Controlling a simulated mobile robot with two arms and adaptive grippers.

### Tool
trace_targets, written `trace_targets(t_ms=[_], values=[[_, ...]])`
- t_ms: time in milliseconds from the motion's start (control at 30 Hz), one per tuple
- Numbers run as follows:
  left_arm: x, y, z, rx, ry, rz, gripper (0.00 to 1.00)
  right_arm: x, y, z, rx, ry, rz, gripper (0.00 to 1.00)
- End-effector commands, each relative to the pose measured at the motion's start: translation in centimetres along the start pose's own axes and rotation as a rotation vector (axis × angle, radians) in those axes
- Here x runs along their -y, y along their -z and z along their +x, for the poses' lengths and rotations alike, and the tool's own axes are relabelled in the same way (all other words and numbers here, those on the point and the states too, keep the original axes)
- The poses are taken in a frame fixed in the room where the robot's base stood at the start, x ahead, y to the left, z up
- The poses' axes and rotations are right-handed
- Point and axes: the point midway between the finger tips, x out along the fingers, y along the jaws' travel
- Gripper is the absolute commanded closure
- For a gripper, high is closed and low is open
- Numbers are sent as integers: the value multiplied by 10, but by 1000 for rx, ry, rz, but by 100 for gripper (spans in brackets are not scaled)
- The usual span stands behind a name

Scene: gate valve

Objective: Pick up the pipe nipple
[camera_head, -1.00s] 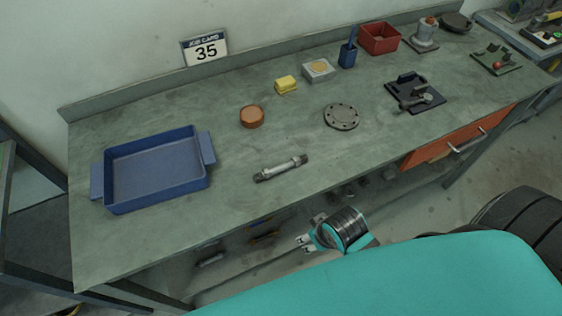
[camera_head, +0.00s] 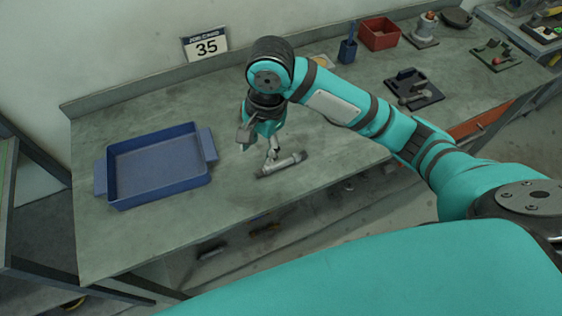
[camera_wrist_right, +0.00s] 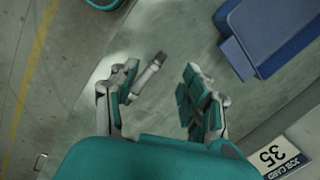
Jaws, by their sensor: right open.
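The pipe nipple (camera_head: 283,166) is a grey metal tube with darker threaded ends. It lies on the bench near the front edge, right of the blue tray. My right gripper (camera_head: 258,147) hangs over the bench just behind the nipple, pointing down. In the right wrist view the gripper (camera_wrist_right: 160,98) is open, with its two fingers apart. There the nipple (camera_wrist_right: 150,75) shows beyond the left finger, which partly hides it. They seem apart, but the height between them is hard to judge. My left gripper is not in view.
The blue tray (camera_head: 160,170) stands left on the bench. A job card reading 35 (camera_head: 205,46) leans at the back wall. A red bin (camera_head: 379,34), a blue holder (camera_head: 347,51) and a black fixture (camera_head: 414,87) stand to the right. My right arm covers the middle of the bench.

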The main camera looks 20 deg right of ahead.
Motion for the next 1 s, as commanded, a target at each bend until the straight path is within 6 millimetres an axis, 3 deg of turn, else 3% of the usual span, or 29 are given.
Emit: trace_targets(t_ms=[33,133,300,467,800,1000], values=[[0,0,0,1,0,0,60,4,12,-15,-36,-19,94,53],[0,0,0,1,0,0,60,6,25,-34,-79,-53,250,53],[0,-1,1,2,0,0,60,5,35,-42,-111,-79,377,53],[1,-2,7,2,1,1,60,1,36,-16,-111,-85,388,53],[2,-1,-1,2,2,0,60,-4,44,52,-113,-81,387,53],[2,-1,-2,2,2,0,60,-5,46,71,-111,-77,385,53]])
